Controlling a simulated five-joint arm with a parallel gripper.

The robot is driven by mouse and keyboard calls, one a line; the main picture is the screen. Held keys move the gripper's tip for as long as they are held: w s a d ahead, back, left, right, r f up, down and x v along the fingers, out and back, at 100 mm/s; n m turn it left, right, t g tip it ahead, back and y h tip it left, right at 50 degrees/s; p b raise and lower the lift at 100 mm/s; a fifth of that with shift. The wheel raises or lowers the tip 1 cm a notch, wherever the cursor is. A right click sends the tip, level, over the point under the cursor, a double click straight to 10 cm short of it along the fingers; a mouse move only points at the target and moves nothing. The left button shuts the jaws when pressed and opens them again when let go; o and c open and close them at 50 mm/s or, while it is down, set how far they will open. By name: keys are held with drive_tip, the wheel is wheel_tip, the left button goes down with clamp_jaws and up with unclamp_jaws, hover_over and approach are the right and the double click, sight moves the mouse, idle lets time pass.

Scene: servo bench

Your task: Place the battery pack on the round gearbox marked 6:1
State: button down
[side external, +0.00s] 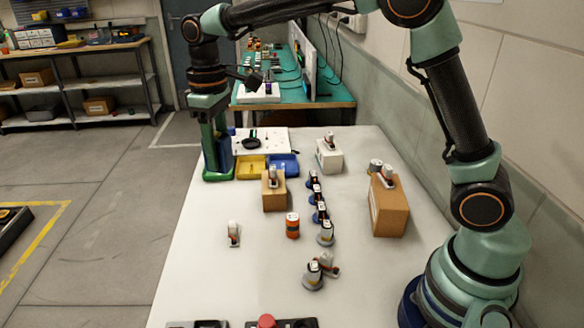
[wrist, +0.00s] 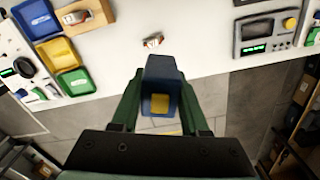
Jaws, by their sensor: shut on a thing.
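My gripper (side external: 214,148) hangs at the far left edge of the white table, near the coloured bins. In the wrist view, my gripper (wrist: 160,82) is shut on a blue block with a yellow face (wrist: 160,103), which looks like the battery pack. The block is held over the floor past the table edge, with no support seen under it. Several small round-based units stand on the table, among them a row in the middle (side external: 320,211) and a pair at the front (side external: 313,274). Their markings are too small to read, so I cannot tell which is the 6:1 gearbox.
Yellow (side external: 251,168) and blue (side external: 284,165) bins stand at the back left. Cardboard boxes (side external: 274,198) (side external: 388,215) and a white box (side external: 329,160) carry small items on top. An orange cylinder (side external: 292,226) stands mid-table. A display device (wrist: 264,36) shows in the wrist view. The front left table is mostly clear.

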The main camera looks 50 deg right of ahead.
drive_tip(key=w+d+r+m, duration=0.15)
drive_tip(key=d+m, duration=0.25)
drive_tip(key=d, duration=1)
drive_tip(key=r+m, duration=0.2)
drive_tip(key=m, duration=0.8)
hover_over(377, 162)
wheel_tip(377, 162, down, 20)
drive_tip(key=shift+r, duration=0.1)
drive_tip(key=shift+c, duration=2)
unclamp_jaws()
